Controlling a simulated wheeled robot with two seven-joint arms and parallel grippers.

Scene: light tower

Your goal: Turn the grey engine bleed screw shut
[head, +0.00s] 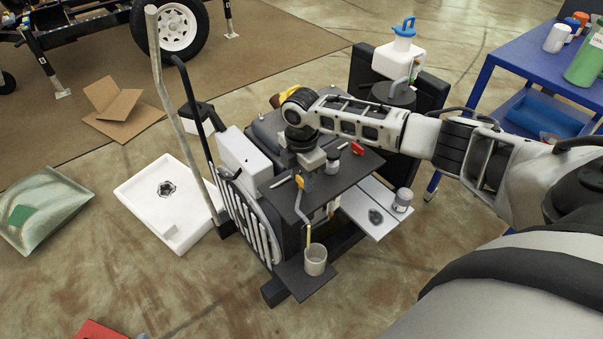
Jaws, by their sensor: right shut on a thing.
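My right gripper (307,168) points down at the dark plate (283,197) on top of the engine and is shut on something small. That spot is where the grey bleed screw seems to be, but the fingers hide it, so I cannot see how far it is turned. The cup stands on a low dark shelf in front of the engine. My left gripper is not in view.
A red piece (358,148) and a small jar lie right of the gripper. A light shelf (365,212) holds another jar (402,199). A white jug with a blue top (402,54) stands behind. A tall pole (178,110) rises at left. A white tray (150,190) lies on the floor.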

